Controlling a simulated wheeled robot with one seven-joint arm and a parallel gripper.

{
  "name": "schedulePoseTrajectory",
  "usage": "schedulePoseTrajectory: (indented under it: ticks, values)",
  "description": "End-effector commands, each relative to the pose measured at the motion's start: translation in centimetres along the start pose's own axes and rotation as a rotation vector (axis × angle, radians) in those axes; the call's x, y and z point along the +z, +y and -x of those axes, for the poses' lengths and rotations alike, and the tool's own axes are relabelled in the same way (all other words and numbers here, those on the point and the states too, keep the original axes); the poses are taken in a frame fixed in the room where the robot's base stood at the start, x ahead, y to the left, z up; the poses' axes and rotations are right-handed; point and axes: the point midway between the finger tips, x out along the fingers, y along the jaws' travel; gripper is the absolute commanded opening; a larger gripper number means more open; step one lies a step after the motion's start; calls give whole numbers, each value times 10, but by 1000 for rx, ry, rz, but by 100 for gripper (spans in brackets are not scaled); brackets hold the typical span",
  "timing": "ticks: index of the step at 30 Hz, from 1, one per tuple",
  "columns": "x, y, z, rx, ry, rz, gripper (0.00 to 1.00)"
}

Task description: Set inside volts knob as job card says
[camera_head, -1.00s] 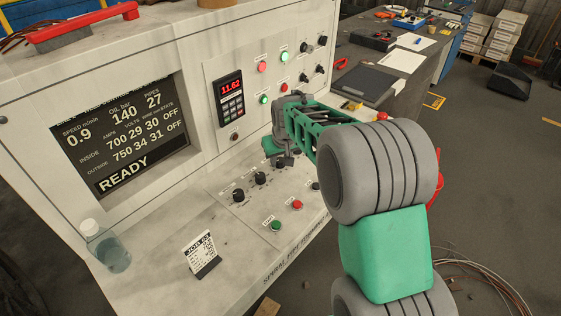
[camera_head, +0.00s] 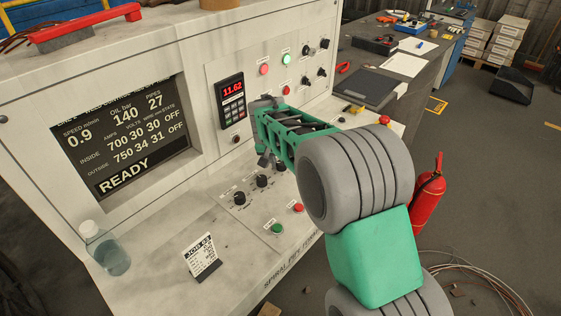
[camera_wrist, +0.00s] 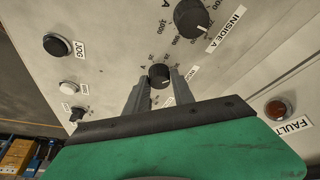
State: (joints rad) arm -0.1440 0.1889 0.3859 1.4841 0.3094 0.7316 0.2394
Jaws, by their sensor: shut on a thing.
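In the wrist view my gripper (camera_wrist: 158,80) has its two grey fingers on either side of a small black knob (camera_wrist: 159,73) with a white pointer mark. The gripper is shut on it. Its label beside the right finger begins "INS"; the rest is hidden. In the head view the screen (camera_head: 125,135) reads INSIDE 700 amps, 30 volts, 30 wire, OFF, and OUTSIDE 750, 34, 31, OFF. The job card (camera_head: 201,256) stands on the console ledge; its small lines are too small to read. My arm hides the gripped knob in the head view.
In the head view, black knobs (camera_head: 240,198), a green button (camera_head: 277,229) and a bottle (camera_head: 107,250) share the console.

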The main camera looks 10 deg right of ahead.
Motion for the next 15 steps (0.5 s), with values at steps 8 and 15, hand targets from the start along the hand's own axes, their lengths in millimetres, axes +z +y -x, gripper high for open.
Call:
schedulePoseTrajectory:
  ticks: [8, 15]
  values:
    - [0, 1, 0, 1, 0, -1, 31]
    - [0, 0, 0, 0, 0, 1, 51]
